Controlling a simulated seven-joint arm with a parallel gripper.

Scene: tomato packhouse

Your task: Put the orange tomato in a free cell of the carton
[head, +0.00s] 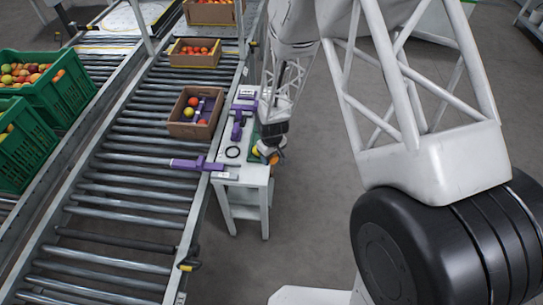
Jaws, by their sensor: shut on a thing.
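My gripper (269,153) is low over the right side of a small white table, shut on the orange tomato (275,160), which is partly hidden by the fingers. A yellow tomato (255,151) shows just left of the gripper. The near carton (190,131) is brown and open, and stands on the roller conveyor left of the table. It holds a red tomato at the back, a yellow one at the left and an orange-red one at the front right. Something purple shows inside at its right; the cells are too small to make out clearly.
Purple-and-grey tools (238,125) and a black ring (233,152) lie on the white table (250,181). Another purple tool (198,164) reaches over the conveyor edge. Two more cartons of tomatoes stand farther up the rollers. Green crates (45,80) are at left.

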